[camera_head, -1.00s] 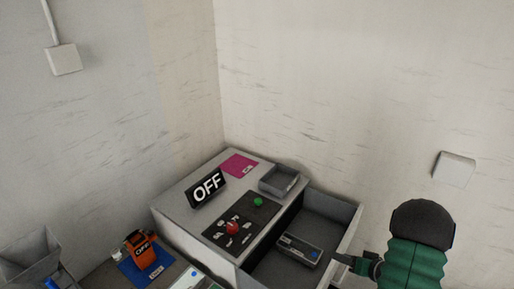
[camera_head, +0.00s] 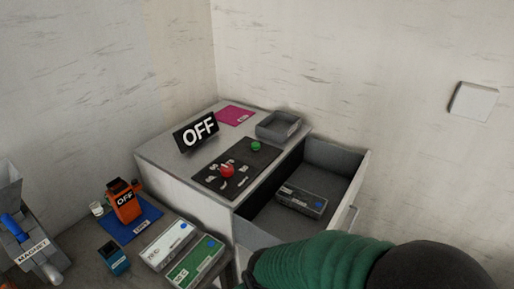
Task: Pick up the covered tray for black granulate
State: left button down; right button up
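A covered tray with a dark grey lid, a label and a blue dot (camera_head: 301,201) lies inside the open drawer, apart from its side walls. Two more covered trays lie on the table to the left: one with a white lid (camera_head: 167,245) and one with a green lid (camera_head: 195,262). I cannot read their labels. My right arm's green sleeve crosses the bottom right, in front of the drawer. Its gripper does not show. My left gripper is not in view.
The open drawer (camera_head: 338,153) has raised walls. The machine beside it carries an OFF sign (camera_head: 196,132), a red button (camera_head: 227,171), a green button (camera_head: 255,146) and an empty grey tray (camera_head: 278,126). An orange OFF device (camera_head: 124,201) stands on a blue mat (camera_head: 142,228).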

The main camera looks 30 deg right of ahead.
aim_at(313, 206)
jog(key=z, duration=0.45)
jog(key=l+z, duration=0.15)
jog(key=z, duration=0.25)
jog(key=l+z, duration=0.1)
jog(key=z, duration=0.35)
jog(key=l+z, duration=0.1)
jog(key=z, duration=0.35)
